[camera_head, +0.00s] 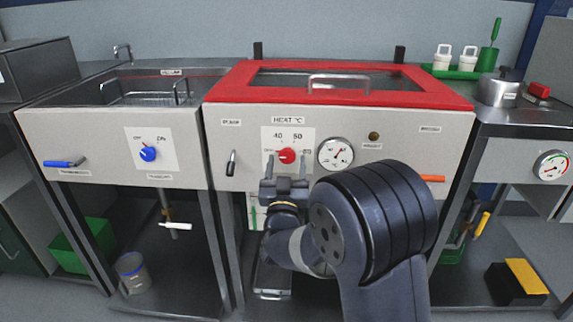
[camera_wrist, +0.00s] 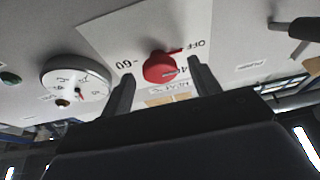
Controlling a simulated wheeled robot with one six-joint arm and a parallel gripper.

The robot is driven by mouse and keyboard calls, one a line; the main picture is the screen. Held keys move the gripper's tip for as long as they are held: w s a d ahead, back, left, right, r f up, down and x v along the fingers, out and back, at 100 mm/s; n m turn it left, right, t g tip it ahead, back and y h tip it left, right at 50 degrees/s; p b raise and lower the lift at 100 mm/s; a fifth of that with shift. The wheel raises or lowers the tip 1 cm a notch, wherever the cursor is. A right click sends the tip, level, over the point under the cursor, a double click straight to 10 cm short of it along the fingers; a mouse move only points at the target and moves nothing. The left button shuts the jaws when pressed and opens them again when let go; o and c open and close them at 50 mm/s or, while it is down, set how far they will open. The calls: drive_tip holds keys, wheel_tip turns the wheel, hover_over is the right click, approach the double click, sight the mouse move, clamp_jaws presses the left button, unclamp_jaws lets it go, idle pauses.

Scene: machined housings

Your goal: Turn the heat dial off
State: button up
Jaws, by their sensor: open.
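The red heat dial (camera_head: 287,156) sits on a white scale plate on the front of the red-topped machine, under the label "HEAT °C". The plate shows 40, 50, 60 and a red OFF mark at the left. In the head view the dial's pointer appears turned toward the OFF side. In the wrist view the dial (camera_wrist: 160,68) is just ahead, between the fingertips. My gripper (camera_head: 286,184) is open, below and in front of the dial; its fingers (camera_wrist: 160,80) straddle the dial's line without visible contact.
A round gauge (camera_head: 335,153) is right of the dial, and a black lever (camera_head: 231,163) is left. An orange handle (camera_head: 432,178) lies beyond my arm. A blue dial (camera_head: 148,153) is on the left unit. The panel around the heat dial is flat.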

drive_tip(key=v, duration=1)
drive_tip(key=shift+s+p, duration=0.2)
drive_tip(key=shift+p, duration=0.1)
drive_tip(key=shift+w, duration=0.1)
drive_tip(key=x, duration=1)
drive_tip(key=shift+w+r+b, duration=0.1)
drive_tip(key=shift+w+b, duration=0.25)
drive_tip(key=shift+b, duration=0.05)
drive_tip(key=shift+r+m+p, duration=0.15)
drive_tip(key=shift+m+p, duration=0.25)
drive_tip(key=shift+p, duration=0.2)
drive_tip(key=shift+s+a+m+h, duration=0.1)
drive_tip(key=shift+m+h, duration=0.2)
drive_tip(key=shift+h, duration=0.1)
drive_tip(key=shift+v, duration=0.8)
